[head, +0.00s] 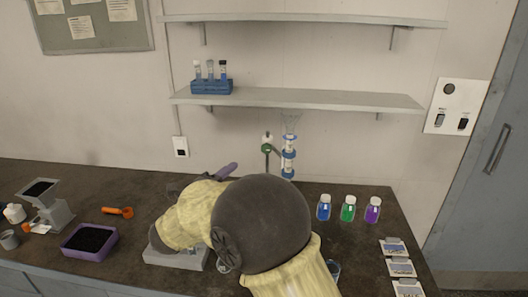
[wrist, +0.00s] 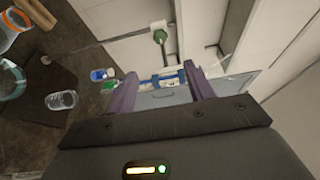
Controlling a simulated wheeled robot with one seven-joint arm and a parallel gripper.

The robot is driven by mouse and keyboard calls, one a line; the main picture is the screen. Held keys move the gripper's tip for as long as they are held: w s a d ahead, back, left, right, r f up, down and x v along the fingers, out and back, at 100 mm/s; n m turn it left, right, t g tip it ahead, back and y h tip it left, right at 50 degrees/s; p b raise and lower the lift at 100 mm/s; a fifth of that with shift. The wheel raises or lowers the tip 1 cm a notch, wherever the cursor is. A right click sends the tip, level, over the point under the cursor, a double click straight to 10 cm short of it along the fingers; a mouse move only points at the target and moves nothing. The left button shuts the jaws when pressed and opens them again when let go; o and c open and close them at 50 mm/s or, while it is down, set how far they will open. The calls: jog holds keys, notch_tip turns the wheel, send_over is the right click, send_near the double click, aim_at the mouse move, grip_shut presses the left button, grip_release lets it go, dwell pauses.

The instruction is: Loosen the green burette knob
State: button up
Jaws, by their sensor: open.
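The green burette knob (head: 267,148) shows in the head view on the stand, left of the upright glass burette (head: 289,150) with its blue clamps. In the wrist view the green knob (wrist: 159,36) is near the top, beyond my fingertips and apart from them. My gripper (wrist: 160,76) has two purple fingers spread apart with nothing held. The blue and white clamp parts (wrist: 168,80) show behind the gap between the fingers. In the head view one purple finger of my gripper (head: 226,170) shows left of the stand; my arm hides the stand's lower part.
Blue (head: 324,207), green (head: 348,208) and purple (head: 373,210) bottles stand on the dark bench right of the burette. A balance (head: 180,258), a purple tray (head: 90,236) and an orange scoop (head: 118,211) lie left. A shelf (head: 300,99) hangs above the burette.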

aim_at(265, 150)
jog(key=p+x, duration=0.6)
jog(key=x, duration=1.1)
jog(key=shift+w+d, duration=0.15)
jog(key=shift+w, duration=0.05)
jog(key=c, duration=1)
jog(key=shift+o, duration=0.2)
